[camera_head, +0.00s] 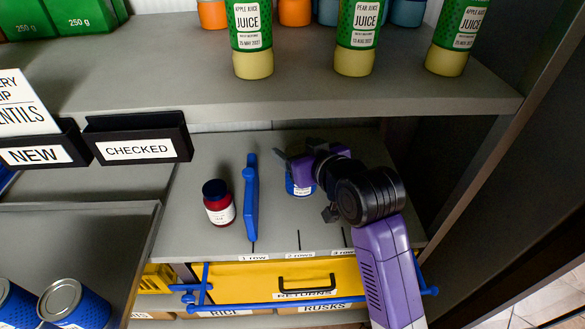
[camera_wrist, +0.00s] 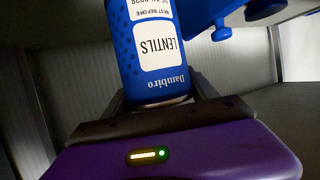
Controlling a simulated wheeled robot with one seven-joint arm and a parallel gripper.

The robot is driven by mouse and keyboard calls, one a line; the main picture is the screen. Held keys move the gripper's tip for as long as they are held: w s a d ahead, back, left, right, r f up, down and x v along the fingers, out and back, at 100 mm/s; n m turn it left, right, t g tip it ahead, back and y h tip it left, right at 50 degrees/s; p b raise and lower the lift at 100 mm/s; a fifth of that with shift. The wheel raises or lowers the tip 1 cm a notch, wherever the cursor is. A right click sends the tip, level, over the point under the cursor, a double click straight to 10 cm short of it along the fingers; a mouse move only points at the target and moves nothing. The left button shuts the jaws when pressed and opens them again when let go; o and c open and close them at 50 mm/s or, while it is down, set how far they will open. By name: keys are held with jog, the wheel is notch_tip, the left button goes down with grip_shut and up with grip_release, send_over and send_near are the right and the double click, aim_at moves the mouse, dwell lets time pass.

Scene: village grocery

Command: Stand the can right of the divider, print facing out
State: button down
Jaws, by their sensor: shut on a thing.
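The blue lentils can (camera_head: 291,187) is on the lower shelf's right part, right of the blue divider (camera_head: 251,200) and apart from it. My gripper (camera_head: 306,180) is shut on the can and partly hides it in the head view. In the wrist view the can (camera_wrist: 127,50) sits between the fingers, its white "LENTILS" label facing the camera with the print upside down. A little white label also shows towards the shelf front in the head view. I cannot tell whether the can's base touches the shelf.
A dark red jar with a blue lid (camera_head: 218,204) stands left of the divider. Juice bottles (camera_head: 252,40) stand on the shelf above. A yellow returns drawer (camera_head: 330,279) is below. Row marks line the shelf's front edge; shelf surface near them is bare.

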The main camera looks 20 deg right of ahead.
aim_at(309, 190)
notch_tip(309, 190, down, 9)
jog(key=shift+f+b, duration=0.2)
jog(key=shift+b, duration=0.1)
jog(key=shift+f, duration=0.1)
jog(key=shift+c, duration=1.2)
grip_release()
jog(key=shift+f, duration=0.15)
jog(key=shift+r, duration=0.2)
jog(key=v, duration=1.2)
